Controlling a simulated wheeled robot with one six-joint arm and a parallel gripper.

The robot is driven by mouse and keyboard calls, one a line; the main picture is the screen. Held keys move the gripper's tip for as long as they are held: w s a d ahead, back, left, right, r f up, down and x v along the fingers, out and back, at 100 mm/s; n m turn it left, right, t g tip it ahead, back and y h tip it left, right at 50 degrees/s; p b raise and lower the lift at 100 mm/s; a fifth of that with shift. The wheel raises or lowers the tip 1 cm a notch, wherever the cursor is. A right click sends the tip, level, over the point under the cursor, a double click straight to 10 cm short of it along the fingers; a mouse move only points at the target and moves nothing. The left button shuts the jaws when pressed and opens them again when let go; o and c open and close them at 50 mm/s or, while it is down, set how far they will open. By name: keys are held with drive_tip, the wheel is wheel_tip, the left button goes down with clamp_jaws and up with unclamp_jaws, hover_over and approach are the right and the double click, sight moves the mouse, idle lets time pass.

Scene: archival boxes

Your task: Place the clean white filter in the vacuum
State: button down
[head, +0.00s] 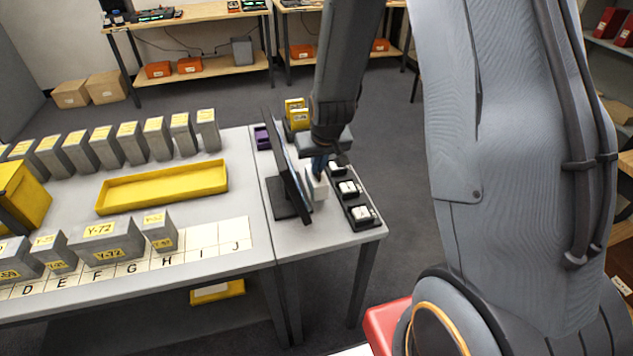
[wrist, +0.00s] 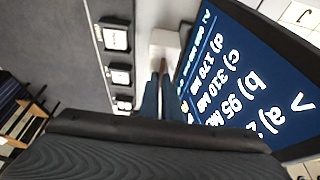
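I see nothing that I can clearly identify as a white filter or a vacuum. A plain white block (head: 317,190) is beside the monitor on the right-hand table; it also shows in the wrist view (wrist: 165,44). My gripper (head: 319,168) points down just above it, and its blue fingers (wrist: 162,68) come together at the tips. I cannot tell whether the tips touch the block. I see nothing held between them.
A dark monitor (head: 288,180) stands close left of my gripper; its screen (wrist: 230,75) lists lettered lines. A black strip with white buttons (head: 350,190) lies to the right. A yellow tray (head: 165,187) and grey boxes (head: 107,240) fill the left table.

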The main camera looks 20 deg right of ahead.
sight(318, 176)
drive_tip(key=shift+f, duration=2)
drive_tip(key=shift+f, duration=0.1)
drive_tip(key=c, duration=2)
unclamp_jaws()
